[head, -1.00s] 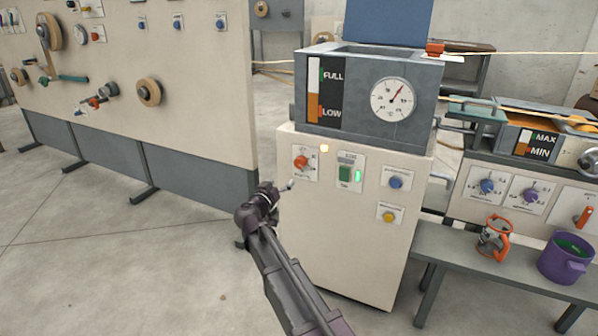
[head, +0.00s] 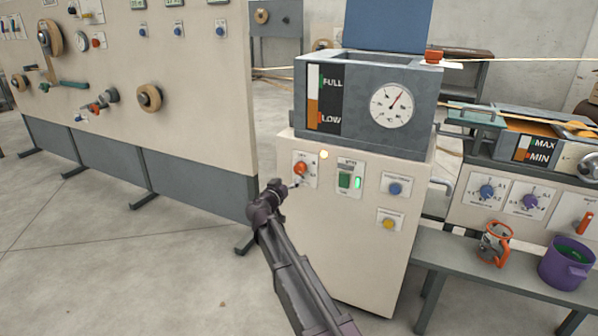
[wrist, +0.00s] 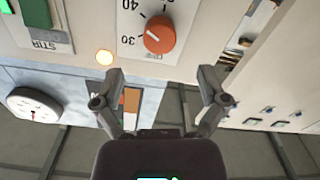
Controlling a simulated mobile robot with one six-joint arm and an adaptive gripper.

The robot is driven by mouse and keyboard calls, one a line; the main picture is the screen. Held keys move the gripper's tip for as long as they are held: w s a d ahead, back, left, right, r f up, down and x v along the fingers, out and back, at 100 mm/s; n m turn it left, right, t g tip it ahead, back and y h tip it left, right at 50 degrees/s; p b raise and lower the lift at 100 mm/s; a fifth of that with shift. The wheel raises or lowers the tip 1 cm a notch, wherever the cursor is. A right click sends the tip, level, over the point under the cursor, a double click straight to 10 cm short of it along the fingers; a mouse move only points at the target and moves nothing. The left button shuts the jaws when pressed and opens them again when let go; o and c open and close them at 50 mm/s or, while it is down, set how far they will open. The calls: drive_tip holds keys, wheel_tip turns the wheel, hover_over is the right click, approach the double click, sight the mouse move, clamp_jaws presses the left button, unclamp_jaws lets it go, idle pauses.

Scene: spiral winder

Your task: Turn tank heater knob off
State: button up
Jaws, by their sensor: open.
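The orange heater knob (head: 300,169) sits on a white dial plate at the upper left of the cream cabinet's front. In the wrist view the knob (wrist: 160,36) is near the top middle, with upside-down numbers 30 and 40 beside it. A small amber lamp (head: 323,154) glows beside the plate, and it also shows in the wrist view (wrist: 104,57). My gripper (wrist: 162,74) is open and empty, its fingers spread to either side of the knob's line in the wrist view and apart from it. In the head view my gripper (head: 286,187) is just below-left of the knob.
A green switch (head: 345,181) with a lit green lamp is right of the knob. Blue (head: 396,188) and yellow (head: 389,224) knobs lie farther right. The grey tank (head: 350,120) with a gauge stands on top. A bench (head: 460,262) stands at right; floor at left is clear.

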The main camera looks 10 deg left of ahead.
sight(298, 171)
drive_tip(key=x, duration=0.8)
drive_tip(key=shift+w, duration=0.1)
drive_tip(key=c, duration=1.1)
